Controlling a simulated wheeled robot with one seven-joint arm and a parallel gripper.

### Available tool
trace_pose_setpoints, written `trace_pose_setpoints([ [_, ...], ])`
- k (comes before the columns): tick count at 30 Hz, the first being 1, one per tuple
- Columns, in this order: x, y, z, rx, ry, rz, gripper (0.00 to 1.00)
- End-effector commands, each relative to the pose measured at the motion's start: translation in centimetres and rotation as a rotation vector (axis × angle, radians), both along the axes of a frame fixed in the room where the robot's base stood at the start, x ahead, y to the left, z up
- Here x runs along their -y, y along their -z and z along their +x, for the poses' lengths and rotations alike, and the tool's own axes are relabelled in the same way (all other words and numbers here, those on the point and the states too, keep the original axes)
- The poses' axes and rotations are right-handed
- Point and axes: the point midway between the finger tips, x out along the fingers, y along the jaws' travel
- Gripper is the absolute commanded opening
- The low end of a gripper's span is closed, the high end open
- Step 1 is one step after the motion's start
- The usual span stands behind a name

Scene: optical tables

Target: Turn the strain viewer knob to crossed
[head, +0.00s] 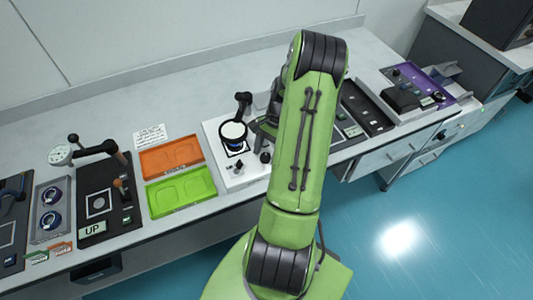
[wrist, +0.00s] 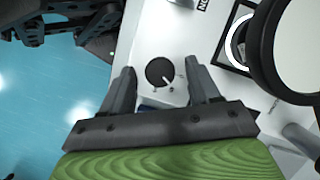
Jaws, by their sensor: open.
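The strain viewer (head: 232,134) stands on a white base plate (head: 247,176), its round pale disc in a black ring facing up. In the wrist view the black ring (wrist: 262,50) fills the right side. The round dark knob (wrist: 160,72) sits on the white plate, its white pointer line aimed to the lower right of the picture. Small marks around it are too small to read. My gripper (wrist: 160,66) is open, with one finger on each side of the knob in the picture; no contact shows. In the head view my arm hides most of the gripper.
Orange (head: 171,157) and green (head: 181,192) trays lie left of the viewer. A dark station with a dial gauge (head: 61,155) stands further left. A black tray (head: 366,107) and a purple tray (head: 440,84) lie to the right. The rear bench strip is mostly clear.

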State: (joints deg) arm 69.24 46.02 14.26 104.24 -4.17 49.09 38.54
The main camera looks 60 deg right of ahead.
Motion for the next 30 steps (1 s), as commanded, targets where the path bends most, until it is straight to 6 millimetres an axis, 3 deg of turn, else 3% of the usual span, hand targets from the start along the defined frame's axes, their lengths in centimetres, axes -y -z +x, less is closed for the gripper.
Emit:
trace_pose_setpoints([
  [8,-0.15,0.36,0.03,0.001,-0.001,-0.001,0.61],
  [20,-0.14,0.32,0.03,0.001,-0.001,-0.001,0.05],
  [30,-0.17,0.21,-0.06,0.001,0.059,0.001,0.05],
])
